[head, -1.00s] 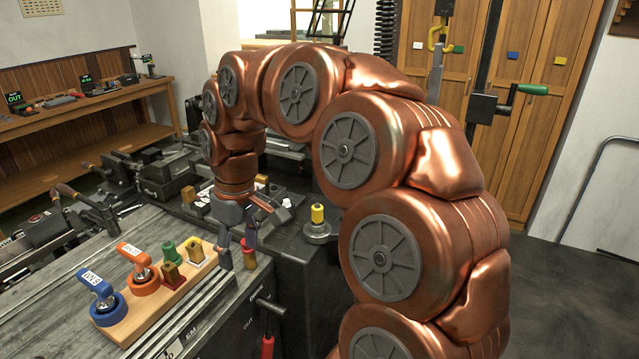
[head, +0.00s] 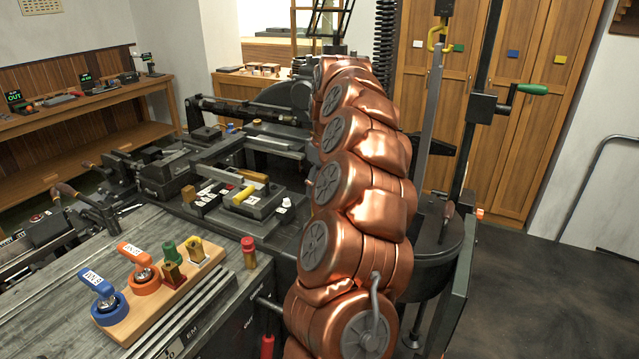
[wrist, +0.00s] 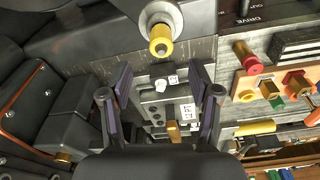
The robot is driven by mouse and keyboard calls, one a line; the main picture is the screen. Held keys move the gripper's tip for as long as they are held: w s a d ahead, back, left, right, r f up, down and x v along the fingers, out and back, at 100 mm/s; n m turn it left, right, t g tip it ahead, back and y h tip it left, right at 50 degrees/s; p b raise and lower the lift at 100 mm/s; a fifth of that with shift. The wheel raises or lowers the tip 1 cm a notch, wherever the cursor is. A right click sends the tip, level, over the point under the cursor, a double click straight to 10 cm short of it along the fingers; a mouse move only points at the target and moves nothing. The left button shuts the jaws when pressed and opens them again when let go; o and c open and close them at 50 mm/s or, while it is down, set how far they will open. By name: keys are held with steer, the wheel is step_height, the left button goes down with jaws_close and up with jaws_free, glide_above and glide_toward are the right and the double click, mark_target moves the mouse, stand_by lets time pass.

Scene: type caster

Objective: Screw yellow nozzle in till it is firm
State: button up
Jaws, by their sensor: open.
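The yellow nozzle (wrist: 161,46) shows at the top of the wrist view, seated in a round grey fitting (wrist: 158,16) on a dark machine body. In the head view my arm covers the place where it stands. My gripper (wrist: 160,80) is open and empty in the wrist view. Its two dark fingers are spread apart, with their tips below the nozzle in the picture and not touching it. I cannot tell the distance in depth, or how tightly the nozzle sits. My gripper is hidden behind my arm in the head view.
A red-topped knob (head: 248,246) stands at the bench corner. Beside it a wooden rack (head: 150,318) holds blue, orange, green and gold pieces. A small dark box with a yellow bar (head: 244,195) lies on the machine. Machine parts crowd the space around my arm.

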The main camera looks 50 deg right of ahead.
steer(key=shift+w+a+f+p, duration=0.15)
steer(key=shift+f+p, duration=0.15)
steer(key=shift+f, duration=0.9)
steer(key=shift+w+d+f+p, duration=0.15)
steer(key=shift+f+p, duration=0.15)
steer(key=shift+f, duration=0.95)
steer(key=shift+w+a+f+p, duration=0.15)
steer(key=shift+f+p, duration=0.15)
steer(key=shift+f, duration=0.9)
jaws_close()
steer(key=shift+c, duration=1.8)
jaws_free()
